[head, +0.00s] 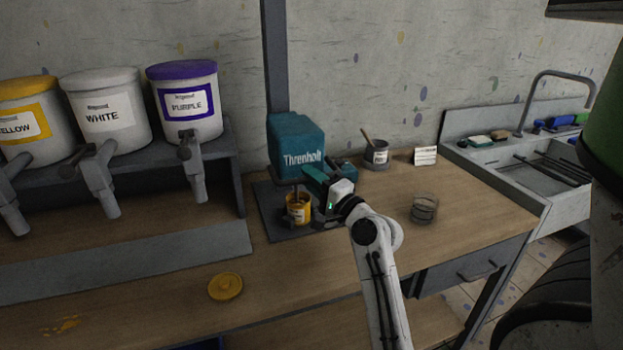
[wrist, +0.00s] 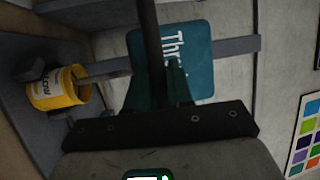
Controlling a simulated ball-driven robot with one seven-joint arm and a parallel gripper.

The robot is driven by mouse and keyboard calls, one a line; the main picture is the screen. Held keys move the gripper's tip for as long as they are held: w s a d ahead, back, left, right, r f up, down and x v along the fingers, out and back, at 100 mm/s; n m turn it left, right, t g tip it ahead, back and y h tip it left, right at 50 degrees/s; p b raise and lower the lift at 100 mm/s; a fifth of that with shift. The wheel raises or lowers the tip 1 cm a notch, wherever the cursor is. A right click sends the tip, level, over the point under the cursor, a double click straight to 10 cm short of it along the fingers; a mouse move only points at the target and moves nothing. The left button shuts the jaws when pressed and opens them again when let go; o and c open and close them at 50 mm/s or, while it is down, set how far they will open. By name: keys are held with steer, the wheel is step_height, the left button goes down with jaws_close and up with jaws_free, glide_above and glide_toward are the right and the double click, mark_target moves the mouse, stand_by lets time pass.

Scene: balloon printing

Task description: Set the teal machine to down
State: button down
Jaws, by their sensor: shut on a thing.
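The teal machine (head: 297,142), lettered "Threnholt", stands on a dark base on the bench; its teal body also shows in the wrist view (wrist: 197,62). A yellow cup (head: 299,209) stands under its head, with a shaft reaching down to the cup; the wrist view shows the cup (wrist: 48,92) at left. My gripper (head: 330,178) is at the machine's right front. In the wrist view its dark teal fingers (wrist: 160,85) are shut on a dark bar (wrist: 149,35), which looks like the machine's lever. The bar's far end is out of that view.
Yellow, white and purple paint tubs (head: 186,100) stand on a rack at left. A yellow lid (head: 225,287) lies on the front bench. A grey pot (head: 376,154) and a sink (head: 560,175) are farther right.

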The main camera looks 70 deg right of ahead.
steer(key=c, duration=1.3)
jaws_free()
steer(key=shift+f, duration=0.5)
steer(key=shift+o, duration=1)
steer(key=shift+r, duration=0.15)
steer(key=shift+s, duration=0.1)
steer(key=b+v, duration=0.2)
steer(key=v, duration=0.8)
steer(key=shift+s+a, duration=0.2)
steer(key=shift+s, duration=0.05)
steer(key=shift+s, duration=0.1)
